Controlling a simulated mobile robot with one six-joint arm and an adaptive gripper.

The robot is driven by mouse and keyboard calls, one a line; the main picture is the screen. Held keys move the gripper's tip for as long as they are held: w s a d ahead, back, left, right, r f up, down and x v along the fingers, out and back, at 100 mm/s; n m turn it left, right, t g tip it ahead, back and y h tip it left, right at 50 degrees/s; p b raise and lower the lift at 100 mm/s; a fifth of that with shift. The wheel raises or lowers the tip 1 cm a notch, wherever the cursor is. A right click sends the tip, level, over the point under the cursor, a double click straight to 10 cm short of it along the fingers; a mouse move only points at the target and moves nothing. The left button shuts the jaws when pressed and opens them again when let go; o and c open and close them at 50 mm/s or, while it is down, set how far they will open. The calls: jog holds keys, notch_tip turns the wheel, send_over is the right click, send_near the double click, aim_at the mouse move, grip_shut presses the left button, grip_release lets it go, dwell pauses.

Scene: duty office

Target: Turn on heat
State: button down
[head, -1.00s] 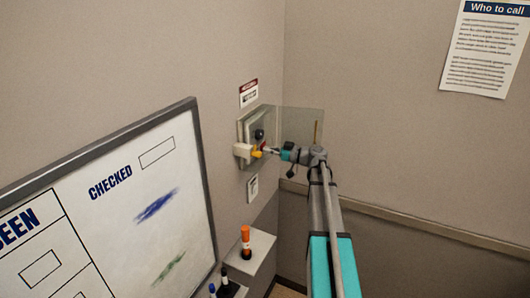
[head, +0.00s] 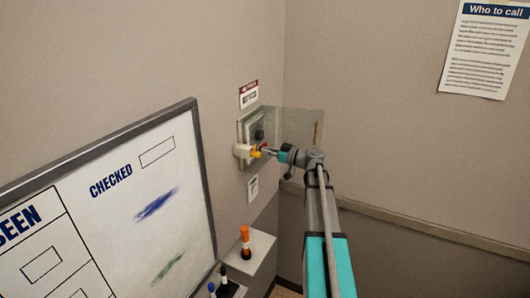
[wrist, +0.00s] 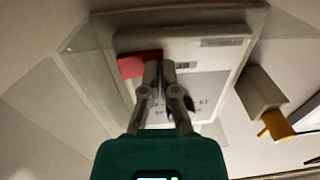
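A pale control panel (head: 248,131) is mounted on the left wall near the corner, with a black knob (head: 259,134) on its face. In the wrist view the panel face (wrist: 205,85) shows a red part (wrist: 140,64) and small labels too blurred to read. A clear cover (head: 304,122) stands swung out to the right of the panel. My gripper (wrist: 160,68) is at the panel's face, its two fingertips together beside the red part. Nothing shows between them; whether they touch the red part I cannot tell. The knob is not clearly visible in the wrist view.
A notice (head: 485,50) hangs at right.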

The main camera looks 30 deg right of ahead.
jog(key=s+a+v, duration=0.1)
jog(key=v, duration=1.3)
jog(key=shift+a, duration=0.35)
jog(key=shift+s, duration=0.15)
